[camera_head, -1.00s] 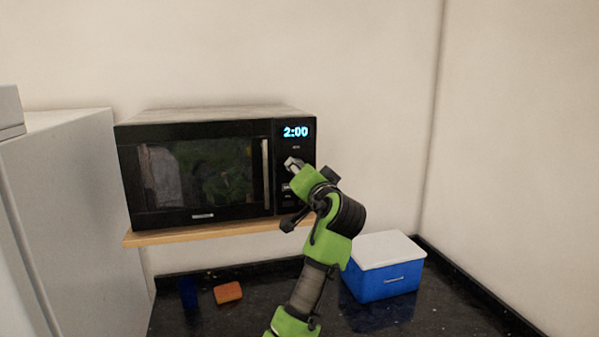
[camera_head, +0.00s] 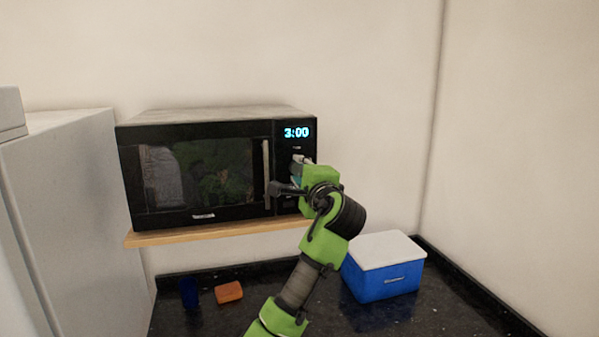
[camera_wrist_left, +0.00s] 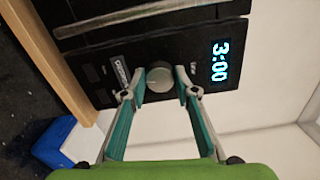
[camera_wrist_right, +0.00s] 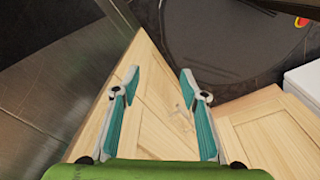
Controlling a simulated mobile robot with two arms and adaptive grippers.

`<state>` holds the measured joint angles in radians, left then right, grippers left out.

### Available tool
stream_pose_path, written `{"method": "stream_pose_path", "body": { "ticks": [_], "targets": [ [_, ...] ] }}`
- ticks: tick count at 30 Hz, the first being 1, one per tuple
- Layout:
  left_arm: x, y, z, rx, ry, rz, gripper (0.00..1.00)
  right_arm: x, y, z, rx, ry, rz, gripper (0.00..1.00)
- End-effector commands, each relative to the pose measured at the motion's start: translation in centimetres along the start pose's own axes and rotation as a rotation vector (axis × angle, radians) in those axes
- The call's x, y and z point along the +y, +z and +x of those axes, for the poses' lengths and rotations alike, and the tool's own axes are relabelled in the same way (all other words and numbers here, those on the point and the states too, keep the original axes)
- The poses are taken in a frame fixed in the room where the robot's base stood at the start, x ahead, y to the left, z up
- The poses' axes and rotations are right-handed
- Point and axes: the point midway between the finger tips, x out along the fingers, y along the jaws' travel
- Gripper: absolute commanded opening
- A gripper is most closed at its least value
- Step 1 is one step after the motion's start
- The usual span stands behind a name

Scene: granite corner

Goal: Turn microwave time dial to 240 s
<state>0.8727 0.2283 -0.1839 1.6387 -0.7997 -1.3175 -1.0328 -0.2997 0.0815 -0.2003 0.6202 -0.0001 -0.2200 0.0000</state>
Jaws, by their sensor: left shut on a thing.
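The black microwave (camera_head: 190,145) stands on a wooden shelf with its door closed. Its display (camera_head: 296,132) reads 3:00, and it also shows turned sideways in the left wrist view (camera_wrist_left: 221,62). The round grey time dial (camera_wrist_left: 159,76) sits on the panel below the display. My left gripper (camera_wrist_left: 160,88) is shut on the dial, with one finger on each side of it. In the head view my left gripper (camera_head: 299,163) hides most of the dial. My right gripper (camera_wrist_right: 159,78) is open and empty, away from the microwave, and is outside the head view.
The wooden shelf (camera_head: 220,229) runs under the microwave. On the dark counter (camera_head: 250,297) below are a blue cup (camera_head: 189,292), an orange sponge-like block (camera_head: 229,292) and a blue box with a white lid (camera_head: 385,281). Pale wooden cabinet doors (camera_wrist_right: 155,125) are close to my right gripper.

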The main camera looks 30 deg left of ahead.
Motion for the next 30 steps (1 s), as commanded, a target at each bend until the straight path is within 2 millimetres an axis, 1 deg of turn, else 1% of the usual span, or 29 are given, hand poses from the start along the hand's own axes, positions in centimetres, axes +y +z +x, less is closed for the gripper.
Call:
{"method": "stream_pose_path", "body": {
  "ticks": [18, 24, 30],
  "targets": [
    [-0.13, -0.08, 0.00, 0.000, -0.001, 0.581, 0.07, 0.01, 0.01, 0.00, 0.000, 0.000, 0.000, 0.40],
    [-0.13, -0.09, -0.01, 0.001, 0.000, 0.736, 0.07, 0.00, 0.01, 0.00, 0.000, 0.000, 0.000, 0.40],
    [-0.09, -0.14, 0.00, 0.002, 0.000, 0.846, 0.07, -0.02, 0.01, 0.01, 0.000, 0.000, 0.001, 0.40]
  ]
}}
